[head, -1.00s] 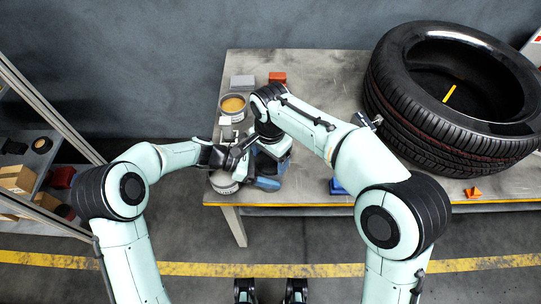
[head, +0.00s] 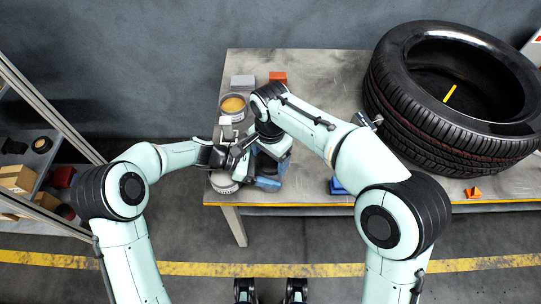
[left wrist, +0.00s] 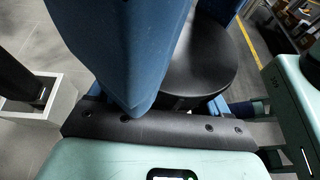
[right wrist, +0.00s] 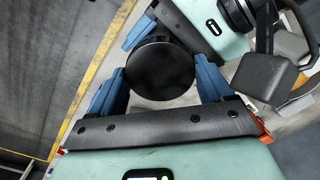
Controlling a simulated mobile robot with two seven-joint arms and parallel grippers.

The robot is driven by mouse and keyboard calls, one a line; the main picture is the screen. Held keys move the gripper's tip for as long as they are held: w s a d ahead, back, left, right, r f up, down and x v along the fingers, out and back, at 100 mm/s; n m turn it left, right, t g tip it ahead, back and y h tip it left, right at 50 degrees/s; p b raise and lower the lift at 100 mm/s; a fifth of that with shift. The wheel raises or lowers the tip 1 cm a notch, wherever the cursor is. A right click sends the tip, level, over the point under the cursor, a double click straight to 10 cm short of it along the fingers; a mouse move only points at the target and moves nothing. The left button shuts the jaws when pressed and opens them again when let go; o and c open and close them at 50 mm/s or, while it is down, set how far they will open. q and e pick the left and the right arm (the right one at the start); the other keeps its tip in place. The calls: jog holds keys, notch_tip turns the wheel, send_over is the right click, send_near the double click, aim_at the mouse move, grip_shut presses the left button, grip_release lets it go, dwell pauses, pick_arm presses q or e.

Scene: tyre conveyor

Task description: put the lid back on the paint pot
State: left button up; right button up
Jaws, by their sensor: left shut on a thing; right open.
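The open paint pot (head: 233,105), a round tin with orange-yellow paint, stands near the table's left edge in the head view. My left gripper (head: 246,158) and right gripper (head: 266,170) meet above the table's front left corner. The lid is a black disc (right wrist: 160,70) between the blue fingers of my right gripper in the right wrist view. It also shows as a dark disc (left wrist: 208,75) behind a large blue finger in the left wrist view. My left gripper is shut on the lid. My right gripper is open around it; contact is unclear.
A round grey tin-like thing (head: 223,183) stands at the front left corner, below the grippers. A grey block (head: 242,81) and a red block (head: 278,77) lie at the back. A large tyre (head: 455,95) fills the right side. The middle of the table is mostly clear.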

pick_arm(q)
jog(key=shift+d+r, duration=0.1)
jog(key=shift+d, duration=0.05)
pick_arm(e)
jog(key=shift+s+a+r, duration=0.1)
jog(key=shift+a+r, duration=0.1)
jog(key=shift+r, duration=0.4)
jog(key=shift+a+r, duration=0.15)
jog(key=shift+r, duration=0.9)
jog(key=c, duration=1.2)
jog(key=shift+d+f, duration=0.1)
jog(key=shift+d, duration=0.1)
jog(key=shift+c, duration=0.7)
